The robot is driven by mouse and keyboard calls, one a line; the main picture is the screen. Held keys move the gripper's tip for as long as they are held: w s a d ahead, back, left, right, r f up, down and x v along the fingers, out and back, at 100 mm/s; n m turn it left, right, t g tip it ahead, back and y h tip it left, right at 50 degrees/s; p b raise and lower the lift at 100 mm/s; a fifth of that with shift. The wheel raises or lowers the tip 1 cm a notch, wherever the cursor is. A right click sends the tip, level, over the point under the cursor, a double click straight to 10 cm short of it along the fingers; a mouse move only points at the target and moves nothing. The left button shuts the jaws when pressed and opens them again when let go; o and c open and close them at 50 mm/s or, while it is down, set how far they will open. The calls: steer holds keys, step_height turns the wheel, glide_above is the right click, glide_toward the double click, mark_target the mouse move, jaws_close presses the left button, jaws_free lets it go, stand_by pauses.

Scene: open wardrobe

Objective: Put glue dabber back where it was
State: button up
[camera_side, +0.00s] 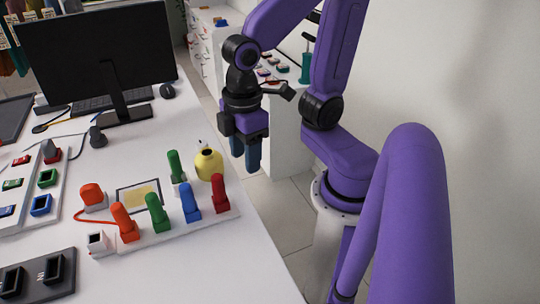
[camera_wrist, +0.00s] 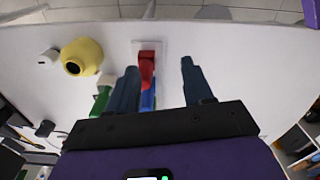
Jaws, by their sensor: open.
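A round yellow pot (camera_side: 209,164) stands on the white table beside the row of coloured handles. In the wrist view the yellow pot (camera_wrist: 87,54) shows a dark round mouth. A small white piece (camera_wrist: 47,58) lies close to the pot; I cannot tell whether it is the glue dabber. My gripper (camera_side: 246,156) hangs to the right of the pot, near the table's right edge, fingers pointing down. In the wrist view my gripper (camera_wrist: 158,68) is open and holds nothing. A red handle (camera_wrist: 147,66) shows beyond and between the fingers, apart from them.
Orange, green, blue and red handles (camera_side: 220,194) stand upright on a white strip in front of the pot. Another green handle (camera_side: 175,166) is just left of the pot. A monitor (camera_side: 98,58) stands at the back left. The front right tabletop (camera_side: 235,262) is clear.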

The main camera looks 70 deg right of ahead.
steer(key=shift+n, duration=0.7)
steer(key=s, duration=0.1)
steer(key=s+d, duration=0.1)
steer(key=s, duration=0.1)
steer(key=s+f, duration=0.1)
steer(key=s, duration=0.1)
steer(key=shift+d, duration=0.2)
